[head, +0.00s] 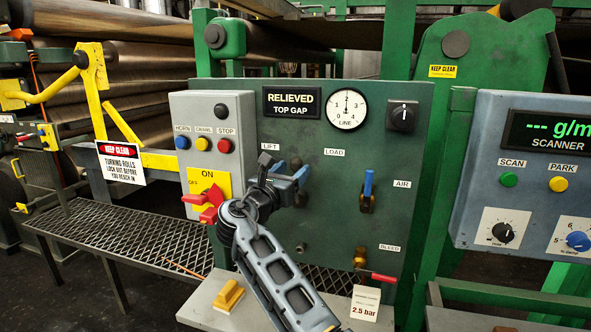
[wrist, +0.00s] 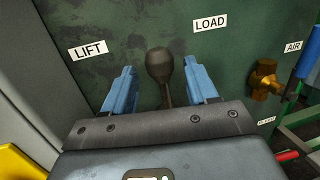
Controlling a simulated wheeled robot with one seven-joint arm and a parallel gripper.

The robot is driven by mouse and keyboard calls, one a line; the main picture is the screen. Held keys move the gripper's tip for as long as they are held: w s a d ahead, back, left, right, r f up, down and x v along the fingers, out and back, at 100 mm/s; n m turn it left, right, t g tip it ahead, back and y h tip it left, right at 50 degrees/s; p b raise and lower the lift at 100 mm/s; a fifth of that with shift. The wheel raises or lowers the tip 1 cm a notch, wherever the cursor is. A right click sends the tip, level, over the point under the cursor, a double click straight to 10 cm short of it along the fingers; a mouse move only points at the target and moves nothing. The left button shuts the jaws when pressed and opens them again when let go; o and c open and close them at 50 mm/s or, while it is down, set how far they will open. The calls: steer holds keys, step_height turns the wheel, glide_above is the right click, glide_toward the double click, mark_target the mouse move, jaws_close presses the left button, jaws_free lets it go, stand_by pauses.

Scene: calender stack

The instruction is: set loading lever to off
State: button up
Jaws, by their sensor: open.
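The loading lever (wrist: 160,66) has a dark round knob on a short stem. In the wrist view it stands between the LIFT label (wrist: 89,49) and the LOAD label (wrist: 210,23), about midway. My gripper (wrist: 160,88) is open, with one blue finger on each side of the lever. A gap shows between the stem and each finger. In the head view my gripper (head: 287,172) is in front of the green panel (head: 330,215), below the LIFT label, and I cannot make out the lever there. The base of the lever is hidden by my gripper. A display reads RELIEVED (head: 291,98).
A blue-handled air valve (head: 367,188) and a brass bleed valve with a red handle (head: 361,260) are to the right. A grey box with buttons and a red rotary switch (head: 208,202) stands close on the left. A scanner console (head: 520,190) is far right.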

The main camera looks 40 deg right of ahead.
steer(key=shift+b+v, duration=0.3)
steer(key=shift+v, duration=2.25)
